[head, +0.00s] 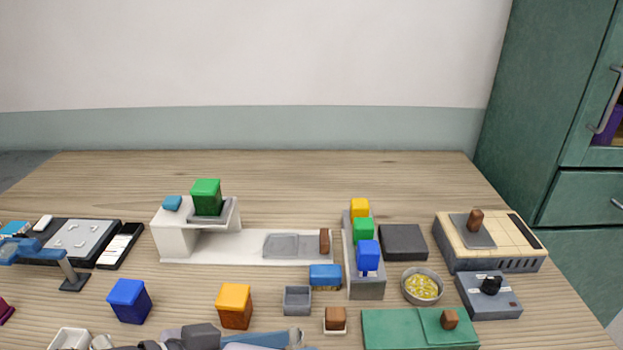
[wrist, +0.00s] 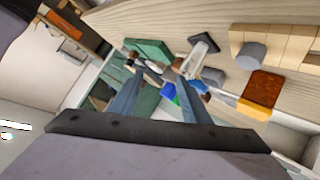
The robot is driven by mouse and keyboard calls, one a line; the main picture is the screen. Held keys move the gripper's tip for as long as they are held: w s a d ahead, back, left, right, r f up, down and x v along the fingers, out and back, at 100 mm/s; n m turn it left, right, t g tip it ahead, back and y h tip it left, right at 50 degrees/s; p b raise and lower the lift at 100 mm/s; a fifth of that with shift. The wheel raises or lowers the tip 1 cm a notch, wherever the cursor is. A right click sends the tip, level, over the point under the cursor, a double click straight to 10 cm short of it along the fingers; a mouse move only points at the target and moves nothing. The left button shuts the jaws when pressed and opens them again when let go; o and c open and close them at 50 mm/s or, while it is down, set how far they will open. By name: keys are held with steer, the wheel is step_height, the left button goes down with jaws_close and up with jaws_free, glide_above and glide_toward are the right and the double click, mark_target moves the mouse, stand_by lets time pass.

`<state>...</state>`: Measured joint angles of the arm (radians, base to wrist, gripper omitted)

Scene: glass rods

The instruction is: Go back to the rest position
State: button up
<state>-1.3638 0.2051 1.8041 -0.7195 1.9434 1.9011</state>
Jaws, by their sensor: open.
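My gripper (head: 292,338) shows low at the front edge of the head view, with its blue-grey fingers lying sideways and partly cut off by the frame. In the wrist view my gripper (wrist: 158,66) has its two fingers apart, and I see nothing held between them. Small blocks, a green piece and a grey cup lie beyond the fingertips in that view, tilted and small. No glass rod can be made out clearly in either view.
An orange block (head: 234,308) and a dark blue block (head: 128,303) stand near my gripper. A grey open box (head: 297,302), a bowl of yellow bits (head: 422,301) and a green mat (head: 395,328) lie to the right. The back of the table (head: 300,178) is clear.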

steer(key=d+r+n+g+y+p, duration=0.2)
steer(key=d+p, duration=0.4)
steer(key=p, duration=0.5)
steer(key=w+d+r+n+g+y+p, duration=0.1)
steer(key=d+r+y+p, duration=0.3)
steer(key=p, duration=0.7)
steer(key=w+d+r+n+g+y+p, duration=0.1)
steer(key=d+r+n+g+y+p, duration=0.1)
steer(key=d+r+p, duration=0.5)
steer(key=d+g+y+p, duration=0.1)
steer(key=d+y+p, duration=0.1)
steer(key=p, duration=0.2)
steer(key=shift+w+r+n+g+p, duration=0.2)
steer(key=shift+n+g+p, duration=0.1)
steer(key=shift+n+p, duration=0.1)
steer(key=shift+o, duration=0.4)
steer(key=shift+f, duration=0.1)
